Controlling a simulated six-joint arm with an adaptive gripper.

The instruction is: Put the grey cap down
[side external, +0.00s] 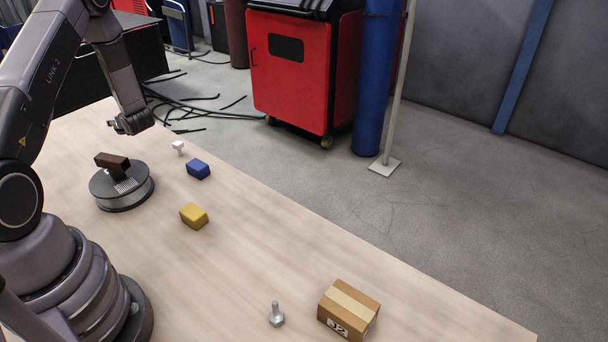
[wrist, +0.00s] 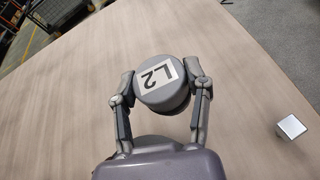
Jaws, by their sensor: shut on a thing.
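The grey cap (wrist: 162,97) is a short round cylinder with a white "L2" label on its upward face. In the wrist view it sits between the two fingers of my gripper (wrist: 160,88), which press on it from both sides. In the side view my gripper (side external: 131,122) is over the far left part of the table. The cap is hard to make out there, and I cannot tell whether it touches the table.
A round grey turntable (side external: 123,194) carries a dark brown block (side external: 112,162). A small white piece (side external: 178,147), blue block (side external: 198,169), yellow block (side external: 194,215), bolt (side external: 276,315) and cardboard box (side external: 348,310) stand on the table (side external: 250,260). Its middle is clear.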

